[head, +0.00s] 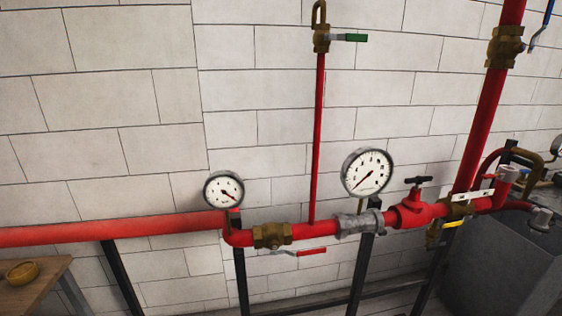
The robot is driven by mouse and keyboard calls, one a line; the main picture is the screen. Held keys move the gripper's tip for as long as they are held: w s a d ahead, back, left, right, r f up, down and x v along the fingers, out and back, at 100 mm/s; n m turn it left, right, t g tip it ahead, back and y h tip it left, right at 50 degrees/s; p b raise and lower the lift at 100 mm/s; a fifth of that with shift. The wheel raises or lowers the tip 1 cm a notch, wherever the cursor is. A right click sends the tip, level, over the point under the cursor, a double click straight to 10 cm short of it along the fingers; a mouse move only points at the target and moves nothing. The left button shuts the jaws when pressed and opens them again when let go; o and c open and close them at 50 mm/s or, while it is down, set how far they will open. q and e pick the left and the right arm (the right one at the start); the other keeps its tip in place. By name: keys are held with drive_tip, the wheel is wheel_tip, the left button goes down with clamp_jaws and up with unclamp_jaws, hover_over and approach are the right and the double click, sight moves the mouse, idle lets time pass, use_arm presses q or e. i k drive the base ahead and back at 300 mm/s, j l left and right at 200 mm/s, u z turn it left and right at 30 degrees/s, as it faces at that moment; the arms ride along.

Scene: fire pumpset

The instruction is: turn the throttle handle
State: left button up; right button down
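Several handles show on the red pipework in the head view, and I cannot tell for certain which is the throttle handle. A black T-shaped handle (419,181) sits on top of a red valve body (413,210) right of centre. A red lever (306,252) lies roughly level below the brass valve (271,235) on the horizontal pipe. A green lever (350,38) points right from the brass valve on the thin vertical pipe. A yellow lever (453,223) is at the lower right. Neither of my grippers is in view, and nothing touches the handles.
Two round gauges, a left one (223,189) and a right one (367,172), stand above the pipe. Dark metal posts (241,280) support it before the white block wall. A grey box-shaped unit (500,260) fills the lower right. A wooden table (38,291) with a yellow bowl (22,272) is lower left.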

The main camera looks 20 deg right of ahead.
sight(418, 180)
drive_tip(key=z, duration=1.8)
